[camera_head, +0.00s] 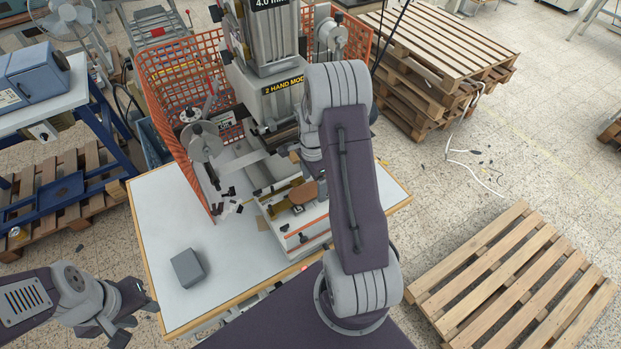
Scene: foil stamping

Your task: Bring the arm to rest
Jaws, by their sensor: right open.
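My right arm (350,190) rises from the lower middle and bends over at the press. Its wrist (311,145) points down beside the machine. My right gripper (320,180) is mostly hidden behind the arm, above the right side of the press bed. I see nothing held in it. My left gripper (135,313) is at the lower left, just off the table's left edge. Its dark fingers are small and angled, so its opening is unclear. The foil stamping press (285,100) stands on the white table. A brown oval piece (303,193) lies on its bed.
A grey block (187,268) sits on the white tabletop (160,215), with bare surface around it. An orange mesh guard (175,75) surrounds the press. A pallet stack (440,50) stands at the back right. A single pallet (515,285) lies on the right floor.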

